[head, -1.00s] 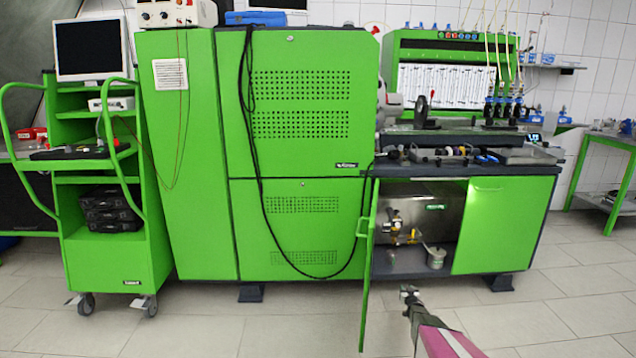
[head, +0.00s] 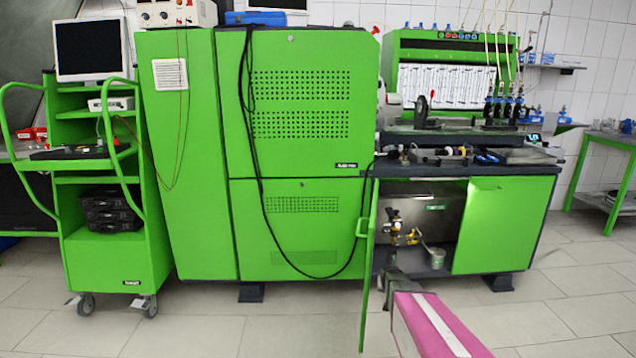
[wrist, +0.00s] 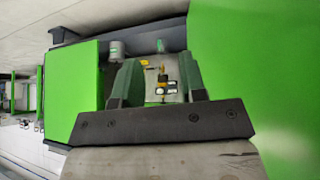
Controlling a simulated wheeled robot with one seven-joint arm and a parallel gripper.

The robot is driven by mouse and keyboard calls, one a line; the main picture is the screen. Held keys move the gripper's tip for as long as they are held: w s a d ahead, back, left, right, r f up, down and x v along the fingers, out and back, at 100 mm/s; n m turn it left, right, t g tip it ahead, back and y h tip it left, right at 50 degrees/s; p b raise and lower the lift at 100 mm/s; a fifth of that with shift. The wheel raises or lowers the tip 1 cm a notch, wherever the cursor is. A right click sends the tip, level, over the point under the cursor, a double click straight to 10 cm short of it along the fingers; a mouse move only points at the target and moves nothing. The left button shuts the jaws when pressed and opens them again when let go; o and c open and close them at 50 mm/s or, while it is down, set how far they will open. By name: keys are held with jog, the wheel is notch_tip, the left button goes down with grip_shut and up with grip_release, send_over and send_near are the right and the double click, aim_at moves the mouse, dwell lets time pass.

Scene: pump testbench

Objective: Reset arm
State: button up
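My gripper (head: 389,285) is in front of the open lower cabinet of the green bench, just right of the open door (head: 367,262), low in the head view. It looks small and dark there. In the wrist view, which seems upside down, the two dark green fingers of my gripper (wrist: 160,62) stand apart, with nothing held between them. Brass and yellow fittings (wrist: 160,83) inside the cabinet show through the gap. A small grey canister (wrist: 117,49) stands on the cabinet floor beyond the fingers.
The closed green door (head: 505,225) is right of the cabinet opening; the open door (wrist: 225,60) fills the right of the wrist view. A green trolley (head: 110,225) with a monitor stands at the left. Tools lie on the worktop (head: 470,170). The tiled floor (head: 560,300) is clear.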

jog(key=s+a+r+g, duration=0.2)
jog(key=s+a+r, duration=0.1)
jog(key=s, duration=0.5)
jog(key=s+a+r+n+g+y, duration=0.1)
jog(key=s+a+r, duration=0.3)
jog(key=s, duration=0.5)
jog(key=s+a+r+g+y, duration=0.1)
jog(key=s+a+r+g, duration=0.2)
jog(key=s, duration=0.6)
notch_tip(320, 180, up, 2)
jog(key=shift+a+r+g, duration=0.25)
jog(key=shift+a+g, duration=0.05)
jog(key=shift+a, duration=0.15)
